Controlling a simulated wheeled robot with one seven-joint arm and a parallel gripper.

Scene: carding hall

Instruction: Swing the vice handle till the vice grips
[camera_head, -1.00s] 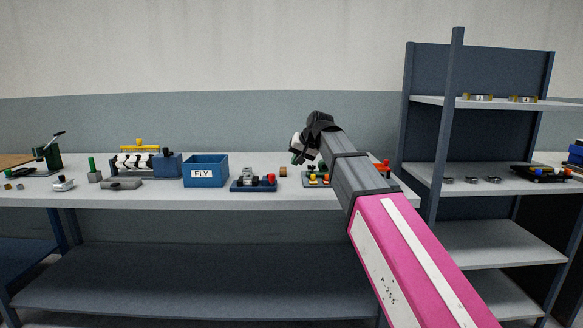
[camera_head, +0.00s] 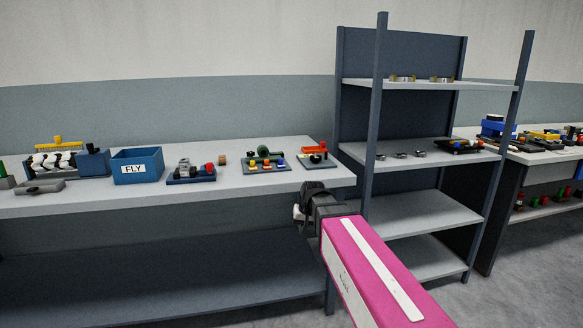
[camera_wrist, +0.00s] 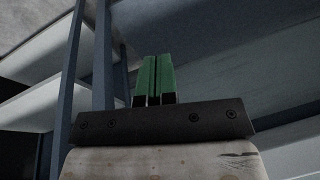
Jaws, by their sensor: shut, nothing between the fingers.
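I cannot pick out a vice or its handle for certain. A small grey metal device on a blue base with a red knob (camera_head: 191,172) stands on the near bench, but I cannot tell whether it is the vice. A blue item (camera_head: 497,128) on the far right bench is too small to make out. My gripper (camera_head: 300,214) is in front of the near bench's right end, apart from the bench items. In the wrist view its green fingers (camera_wrist: 154,80) are together with nothing between them.
The near bench (camera_head: 60,205) also holds a blue FLY box (camera_head: 137,166) and two small boards of coloured knobs (camera_head: 266,163) (camera_head: 315,155). A shelf rack (camera_head: 420,216) stands right of it. Another bench (camera_head: 548,155) is farther right. Open floor (camera_head: 520,285) lies at lower right.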

